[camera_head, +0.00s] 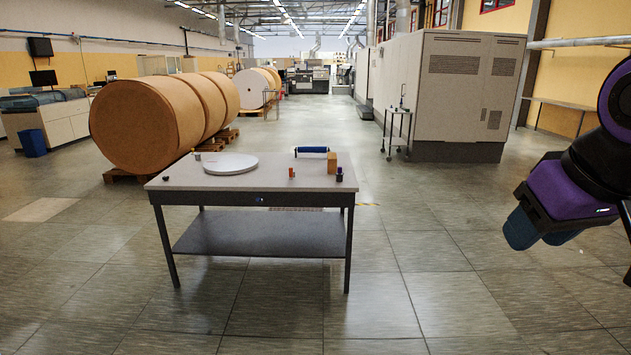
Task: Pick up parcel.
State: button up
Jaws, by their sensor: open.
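A small tan box (332,162), which looks like the parcel, stands upright near the right end of a table (265,182). It sits at the right end of a blue roller (312,150) and behind a small dark item (339,174). Whether it touches the roller I cannot tell. My gripper (541,234) hangs at the right of the picture, purple with two blue fingertips pointing down. It is open, empty and well to the right of the table and the box.
A white round disc (231,164) lies on the left half of the table; a small orange item (291,172) stands near the middle. Large brown paper rolls (135,128) lie behind left. A grey machine cabinet (460,95) stands behind right. The floor between table and gripper is clear.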

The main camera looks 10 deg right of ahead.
aim_at(333, 159)
jog(key=i, duration=3.35)
jog(key=i+j+z, duration=0.15)
jog(key=i+z, duration=0.15)
jog(key=i, duration=0.6)
